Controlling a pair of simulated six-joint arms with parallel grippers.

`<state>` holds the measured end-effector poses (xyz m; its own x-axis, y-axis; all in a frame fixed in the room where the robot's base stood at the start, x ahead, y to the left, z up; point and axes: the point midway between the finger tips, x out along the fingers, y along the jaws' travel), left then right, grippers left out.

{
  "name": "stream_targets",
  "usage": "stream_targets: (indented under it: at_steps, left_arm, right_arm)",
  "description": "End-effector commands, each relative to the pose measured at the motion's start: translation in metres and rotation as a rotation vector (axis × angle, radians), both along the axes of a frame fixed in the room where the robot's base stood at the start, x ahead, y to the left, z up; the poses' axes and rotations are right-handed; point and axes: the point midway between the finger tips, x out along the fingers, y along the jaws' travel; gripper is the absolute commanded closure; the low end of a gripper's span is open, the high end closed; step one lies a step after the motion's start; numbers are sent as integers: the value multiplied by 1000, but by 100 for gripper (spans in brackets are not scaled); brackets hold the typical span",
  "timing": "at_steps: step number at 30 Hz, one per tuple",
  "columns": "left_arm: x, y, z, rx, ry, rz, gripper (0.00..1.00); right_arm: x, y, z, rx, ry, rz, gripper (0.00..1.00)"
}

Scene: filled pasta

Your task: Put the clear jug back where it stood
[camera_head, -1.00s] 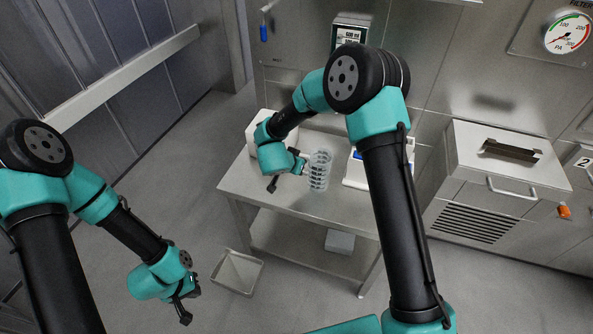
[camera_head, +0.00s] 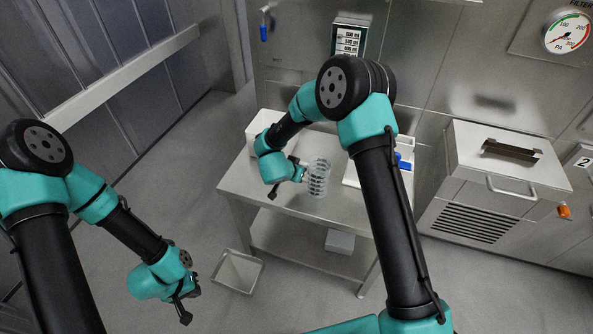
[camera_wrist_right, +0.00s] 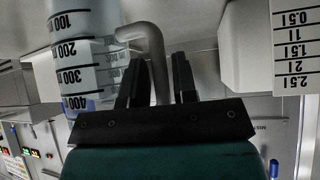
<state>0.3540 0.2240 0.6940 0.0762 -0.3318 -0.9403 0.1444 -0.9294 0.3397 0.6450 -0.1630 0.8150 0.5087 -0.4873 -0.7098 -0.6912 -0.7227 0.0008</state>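The clear jug (camera_head: 319,179), with dark scale marks, is upright over the steel table (camera_head: 345,208) in the head view. I cannot tell whether its base touches the top. In the right wrist view the jug (camera_wrist_right: 78,55) is at the left, and its grey handle (camera_wrist_right: 155,45) runs between the two black fingers. My right gripper (camera_wrist_right: 158,82) is shut on that handle. In the head view the right gripper (camera_head: 302,174) is at the jug's left side, its fingers largely hidden. My left gripper (camera_head: 191,304) hangs empty over the floor at lower left, fingers apart.
A white box (camera_head: 262,128) stands on the table behind the right wrist. A pale device (camera_head: 352,178) with blue parts is right of the jug, partly behind my arm. A screen with volume figures (camera_head: 348,42) is above. A tray (camera_head: 238,272) lies on the floor.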

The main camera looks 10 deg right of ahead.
Motion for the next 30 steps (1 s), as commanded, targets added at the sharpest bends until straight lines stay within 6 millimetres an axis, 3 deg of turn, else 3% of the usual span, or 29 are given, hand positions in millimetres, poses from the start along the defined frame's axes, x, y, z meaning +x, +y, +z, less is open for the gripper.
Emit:
stream_targets:
  at_steps: [4,17,30]
  left_arm:
    - [0,0,0,0,0,0,100]
    - [0,0,0,0,0,0,100]
    - [0,0,0,0,0,0,100]
  right_arm:
    - [0,0,0,0,0,0,59]
    - [-3,3,8,1,0,1,59]
    - [-41,40,61,1,-3,1,59]
